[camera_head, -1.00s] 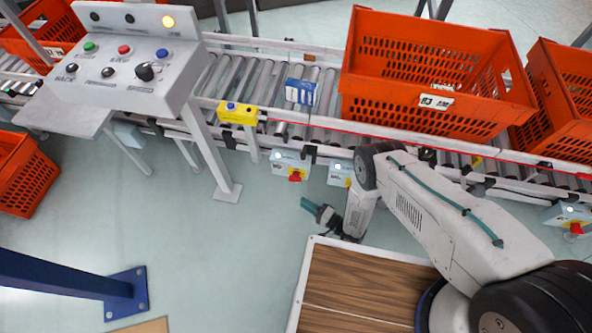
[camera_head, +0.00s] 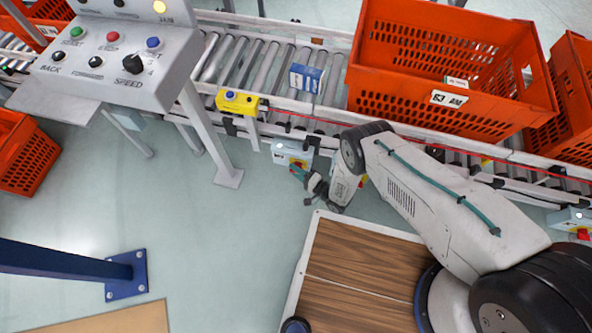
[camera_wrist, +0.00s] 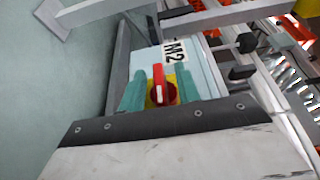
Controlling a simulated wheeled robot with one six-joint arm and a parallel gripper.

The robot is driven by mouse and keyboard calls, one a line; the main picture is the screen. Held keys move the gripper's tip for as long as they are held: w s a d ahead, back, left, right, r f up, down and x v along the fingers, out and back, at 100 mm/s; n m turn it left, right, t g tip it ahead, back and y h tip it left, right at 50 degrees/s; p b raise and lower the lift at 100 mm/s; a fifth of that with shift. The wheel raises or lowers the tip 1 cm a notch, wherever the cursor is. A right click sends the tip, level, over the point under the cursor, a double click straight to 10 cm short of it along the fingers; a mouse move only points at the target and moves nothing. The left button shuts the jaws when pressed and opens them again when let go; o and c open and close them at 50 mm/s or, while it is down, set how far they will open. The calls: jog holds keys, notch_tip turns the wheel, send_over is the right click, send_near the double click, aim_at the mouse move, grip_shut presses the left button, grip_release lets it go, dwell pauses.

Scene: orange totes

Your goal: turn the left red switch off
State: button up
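The left red switch (camera_wrist: 158,88) is a red knob on a yellow plate, on a pale box labelled M2 (camera_wrist: 146,50). In the head view this box (camera_head: 290,147) hangs under the conveyor's near edge, and its knob is mostly hidden by my gripper (camera_head: 298,172). In the wrist view, the teal fingertips of my gripper (camera_wrist: 160,90) are open, one on each side of the knob. The knob's handle points along the fingers. I cannot tell whether either finger touches it.
A second switch (camera_head: 363,181) is mostly hidden behind my arm. Another switch box (camera_head: 570,218) is at the far right. A control panel (camera_head: 118,82) stands left. Floor between is clear.

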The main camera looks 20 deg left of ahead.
jog(key=shift+a, duration=0.1)
grip_shut()
jog(key=shift+h, duration=0.3)
jog(key=n+g+h, duration=0.1)
jog(key=h, duration=0.4)
jog(key=n+h, duration=0.1)
jog(key=h, duration=0.1)
jog(key=shift+n+g, duration=0.3)
jog(key=shift+g, duration=0.1)
jog(key=n+h, duration=0.1)
jog(key=h, duration=0.4)
jog(key=shift+n+h, duration=0.3)
jog(key=shift+h, duration=1.2)
jog(key=shift+w+h, duration=0.1)
jog(key=shift+h, duration=0.5)
